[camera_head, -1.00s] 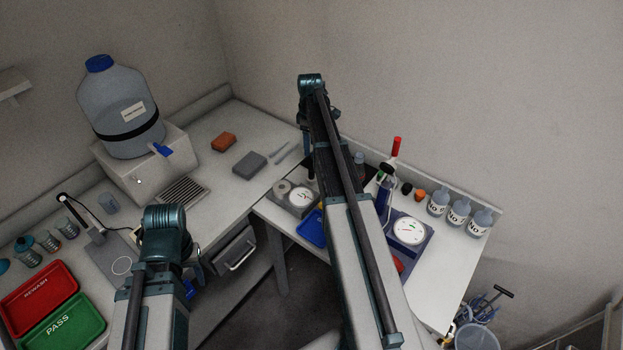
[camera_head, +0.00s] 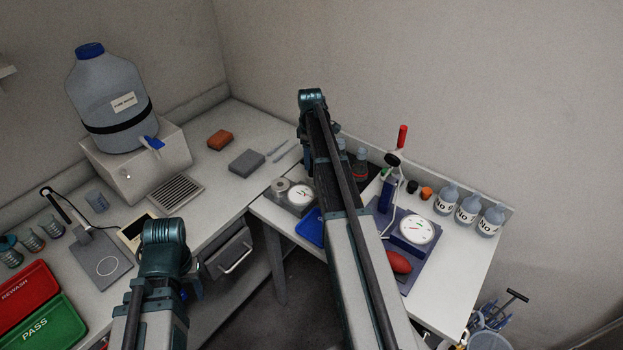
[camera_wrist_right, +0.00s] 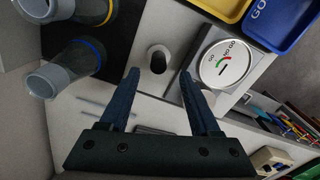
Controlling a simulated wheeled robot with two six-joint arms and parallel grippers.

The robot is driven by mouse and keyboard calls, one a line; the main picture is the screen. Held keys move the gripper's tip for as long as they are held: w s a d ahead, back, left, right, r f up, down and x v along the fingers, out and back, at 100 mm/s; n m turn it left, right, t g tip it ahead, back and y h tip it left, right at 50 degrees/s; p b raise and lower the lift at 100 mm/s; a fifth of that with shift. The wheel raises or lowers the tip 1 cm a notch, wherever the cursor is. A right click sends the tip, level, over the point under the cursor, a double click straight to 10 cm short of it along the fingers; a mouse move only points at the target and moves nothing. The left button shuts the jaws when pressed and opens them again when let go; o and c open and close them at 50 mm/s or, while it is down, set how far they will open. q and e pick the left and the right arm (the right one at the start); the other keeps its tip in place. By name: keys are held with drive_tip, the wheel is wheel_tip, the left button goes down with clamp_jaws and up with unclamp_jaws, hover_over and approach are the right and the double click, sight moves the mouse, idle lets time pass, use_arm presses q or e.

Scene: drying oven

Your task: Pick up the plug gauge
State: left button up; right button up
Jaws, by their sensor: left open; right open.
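My right gripper (camera_wrist_right: 158,76) shows in the right wrist view, open, with nothing between its fingers. Beyond the fingertips a short grey cylinder (camera_wrist_right: 157,58) stands on a pale base beside a dial (camera_wrist_right: 224,64) marked in red and green. In the head view the same dial unit, with a round grey piece (camera_head: 282,186), sits left of my right arm. Two thin grey rods (camera_head: 279,150) lie on the back bench. I cannot tell for certain which of these is the plug gauge. My right fingers are hidden in the head view.
Blue bin (camera_head: 312,228) is partly behind my right arm. A second dial unit (camera_head: 416,230), a red bulb (camera_head: 397,261) and several bottles (camera_head: 467,207) stand to the right. Dark-bodied flasks (camera_wrist_right: 85,62) are close left in the wrist view. A grey block (camera_head: 247,163) lies behind.

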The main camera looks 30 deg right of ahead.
sight(312, 166)
drive_tip(key=f+b, duration=0.4)
drive_tip(key=f, duration=0.1)
drive_tip(key=shift+d, duration=0.25)
drive_tip(key=shift+r, duration=0.1)
clamp_jaws()
